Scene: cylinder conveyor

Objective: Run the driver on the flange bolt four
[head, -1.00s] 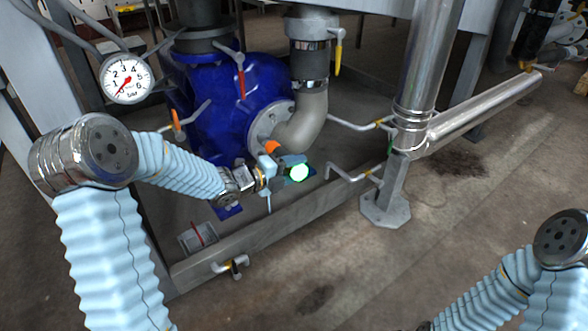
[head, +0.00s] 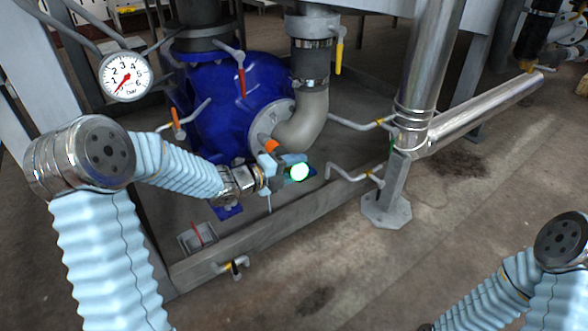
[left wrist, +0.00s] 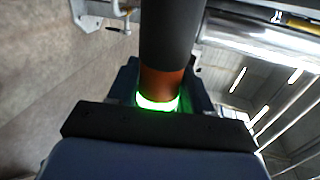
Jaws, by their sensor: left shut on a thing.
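The driver shows in the left wrist view as a dark cylinder (left wrist: 168,40) with an orange-brown band and a glowing green ring at its near end. That gripper is shut on the driver, just below and right of the grey flange (head: 264,132) on the blue pump (head: 215,110). The individual flange bolts are too small to make out. I cannot tell whether the driver's tip touches a bolt. My right gripper is out of view.
A grey elbow pipe (head: 312,122) rises from the flange close to my left gripper. A grey frame beam (head: 260,226) runs below it, with bent handles nearby. A pressure gauge (head: 125,76) hangs at the left. The floor at the lower right is mostly clear.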

